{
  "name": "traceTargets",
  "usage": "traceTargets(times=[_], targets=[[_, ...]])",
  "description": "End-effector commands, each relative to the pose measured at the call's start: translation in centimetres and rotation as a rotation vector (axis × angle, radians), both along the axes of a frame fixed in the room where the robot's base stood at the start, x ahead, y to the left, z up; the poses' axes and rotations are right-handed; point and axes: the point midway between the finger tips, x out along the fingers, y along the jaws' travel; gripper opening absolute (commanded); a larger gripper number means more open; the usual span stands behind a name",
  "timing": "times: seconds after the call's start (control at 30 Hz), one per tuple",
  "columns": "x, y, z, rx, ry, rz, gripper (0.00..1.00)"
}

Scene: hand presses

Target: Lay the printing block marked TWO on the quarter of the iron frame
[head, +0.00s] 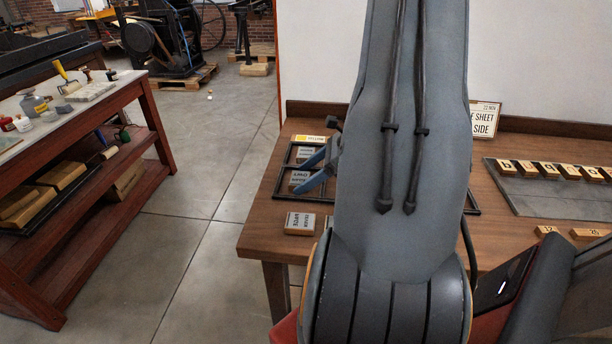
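The iron frame (281,178) lies on the wooden table, its middle hidden behind my arm. A block whose small lettering seems to read TWO, mirrored (299,177), is at the frame's left part. My gripper (301,180) has two blue fingers that stand apart, one on each side of this block. I cannot tell whether they touch it or whether it rests on the frame. Another lettered block (306,154) lies behind it in the frame. A further lettered block (299,223) lies on the table in front of the frame, its words too small to read surely.
A yellow label (309,138) is at the frame's back edge. A sign (485,120) stands behind. A red workbench (95,118) is at left, with open floor between.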

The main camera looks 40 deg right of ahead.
Motion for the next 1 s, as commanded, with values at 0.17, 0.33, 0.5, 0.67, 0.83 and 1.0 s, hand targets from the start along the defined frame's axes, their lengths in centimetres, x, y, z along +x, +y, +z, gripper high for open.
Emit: traceTargets(times=[0.17, 0.33, 0.5, 0.67, 0.83, 1.0], targets=[[0.0, 0.0, 0.0, 0.0, 0.0, 0.0, 0.73], [-0.3, -0.4, 0.8, -0.002, -0.001, -0.001, 0.73], [-1.9, -1.8, 2.9, -0.003, -0.003, -0.003, 0.73], [-3.7, -3.4, 5.3, -0.004, -0.002, -0.003, 0.73], [-5.3, -4.7, 7.4, -0.003, -0.002, -0.002, 0.73], [-6.2, -5.4, 8.5, -0.002, -0.001, -0.001, 0.73]])
